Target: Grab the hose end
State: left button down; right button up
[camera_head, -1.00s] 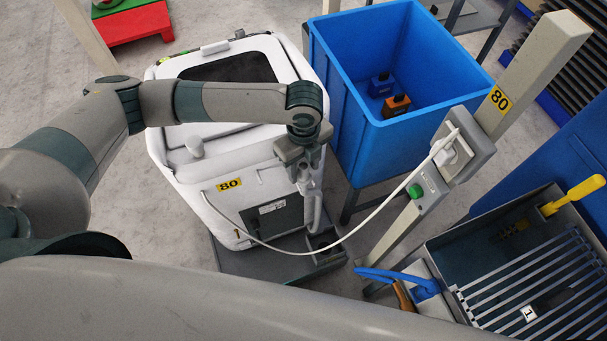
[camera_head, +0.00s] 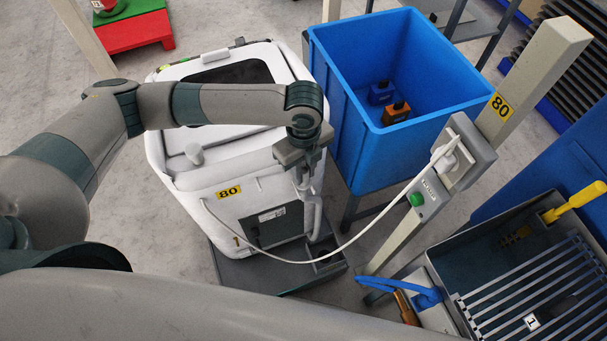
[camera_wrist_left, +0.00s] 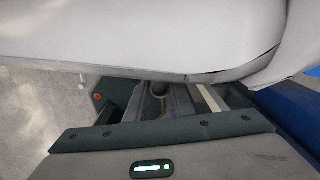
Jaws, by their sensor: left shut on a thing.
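The fingertips and the gripped part are small and partly hidden in the head view. My right gripper is not in view.
A white cable (camera_head: 345,243) hangs from a plug on the post (camera_head: 536,75) to the machine. A blue bin (camera_head: 350,110) holding an orange and a blue block stands close right of my gripper.

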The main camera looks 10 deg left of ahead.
pick_arm(q)
notch_tip(320, 180, up, 2)
jog(key=shift+r+b, duration=0.25)
jog(key=shift+b, duration=0.2)
jog(key=s+d+r+b, duration=0.2)
jog(key=s+d+r, duration=0.4)
jog(key=s, duration=0.4)
jog(key=shift+r, duration=0.45)
